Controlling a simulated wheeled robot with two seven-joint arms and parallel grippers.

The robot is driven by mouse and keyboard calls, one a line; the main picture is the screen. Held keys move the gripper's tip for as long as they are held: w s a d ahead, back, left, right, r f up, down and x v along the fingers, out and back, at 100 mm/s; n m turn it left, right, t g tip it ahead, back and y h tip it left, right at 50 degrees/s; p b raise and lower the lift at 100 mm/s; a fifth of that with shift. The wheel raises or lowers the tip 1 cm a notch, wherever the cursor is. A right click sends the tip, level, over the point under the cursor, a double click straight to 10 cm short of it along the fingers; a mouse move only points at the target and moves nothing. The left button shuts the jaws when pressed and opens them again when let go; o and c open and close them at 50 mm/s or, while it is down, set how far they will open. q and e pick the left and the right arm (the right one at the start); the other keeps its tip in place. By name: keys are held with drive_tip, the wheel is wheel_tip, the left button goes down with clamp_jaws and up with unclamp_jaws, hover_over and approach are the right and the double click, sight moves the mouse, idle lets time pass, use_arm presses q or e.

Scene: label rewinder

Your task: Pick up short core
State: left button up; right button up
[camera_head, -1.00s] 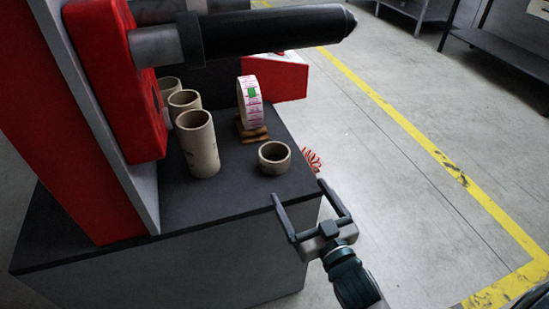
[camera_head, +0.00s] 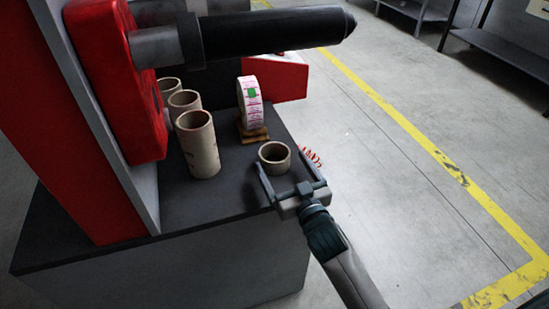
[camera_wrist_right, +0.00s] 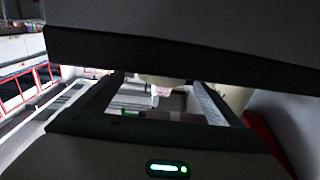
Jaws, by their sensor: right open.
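The short core (camera_head: 274,167), a low tan cardboard ring, stands upright on the dark tabletop near its right edge. My right gripper (camera_head: 280,160) comes in from the lower right. It is open, with one finger along the left side of the core and the other along its right side. I cannot tell whether either finger touches it. In the right wrist view the two fingers (camera_wrist_right: 155,100) are spread apart, and a pale, partly hidden shape shows between their far ends. My left gripper is not in view.
Several taller tan cores, the nearest a tall one (camera_head: 198,145), stand left of the short core. A label roll (camera_head: 249,103) stands behind it on a brown base (camera_head: 251,131). A black shaft (camera_head: 275,30) reaches out above from the red machine (camera_head: 120,80).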

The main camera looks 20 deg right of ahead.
sight(269, 144)
drive_tip(key=shift+w, duration=0.55)
drive_tip(key=shift+w+a, duration=0.25)
drive_tip(key=shift+w, duration=1.05)
drive_tip(key=shift+w+a, duration=0.2)
drive_tip(key=shift+w, duration=1.05)
drive_tip(key=c, duration=1.2)
